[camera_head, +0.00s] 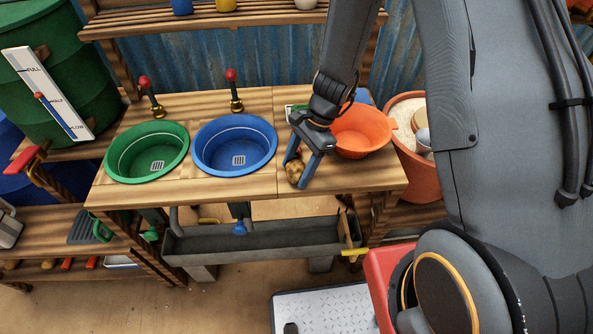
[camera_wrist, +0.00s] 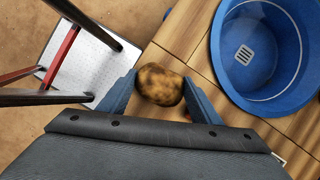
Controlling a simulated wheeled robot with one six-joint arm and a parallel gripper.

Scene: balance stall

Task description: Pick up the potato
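The potato (camera_head: 294,172) is brown and mottled, at the front right of the wooden counter (camera_head: 235,190). My gripper (camera_head: 296,172) points down over the counter's front edge, with one blue finger on each side of the potato. In the wrist view the potato (camera_wrist: 160,85) fills the space between the fingertips (camera_wrist: 160,78), and I see no clear gap on either side. The gripper looks shut on it. Whether the potato still touches the counter cannot be told.
A blue basin (camera_head: 235,172) and a green basin (camera_head: 120,172) stand to the left. An orange bowl (camera_head: 362,145) is just right of the gripper. A terracotta pot (camera_head: 412,180) stands farther right. A grey trough (camera_head: 262,242) hangs below the counter.

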